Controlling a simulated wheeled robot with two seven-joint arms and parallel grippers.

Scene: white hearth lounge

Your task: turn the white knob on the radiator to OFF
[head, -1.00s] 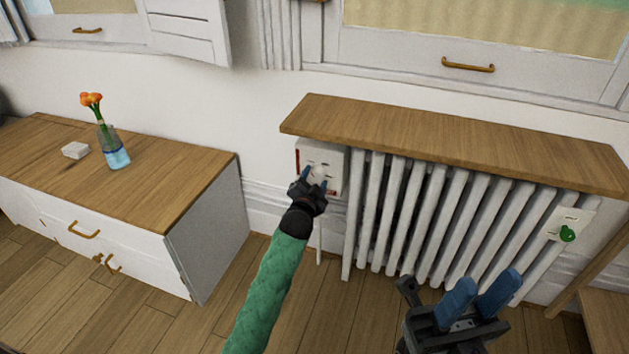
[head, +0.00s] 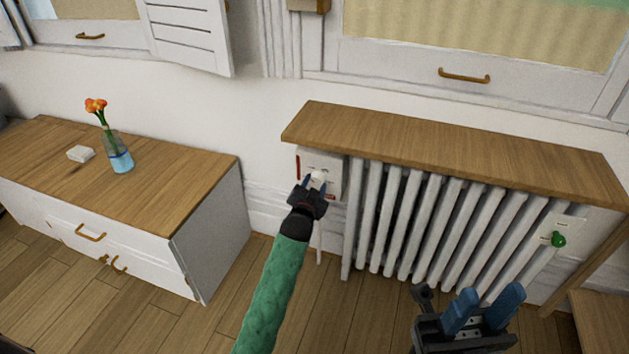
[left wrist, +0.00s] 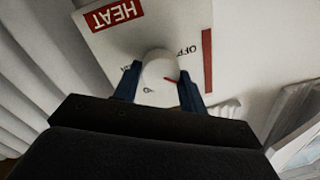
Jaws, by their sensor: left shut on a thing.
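The white knob (left wrist: 158,80) sits on a white plate (left wrist: 110,45) at the left end of the radiator. In the left wrist view the plate carries a red HEAT label, the word OFF and a red bar, and a small red mark shows at the knob's edge. My left gripper (left wrist: 158,92) is shut on the knob, a blue finger on each side. In the head view the left gripper (head: 316,184) covers part of the knob and plate. My right gripper (head: 485,308) is open and empty, low in front of the radiator (head: 430,220).
A wooden shelf (head: 450,145) runs above the radiator. A green knob (head: 558,239) is at the radiator's right end. A cabinet (head: 130,185) at the left bears a vase of orange flowers (head: 119,157) and a small white block (head: 81,154). Floor between is clear.

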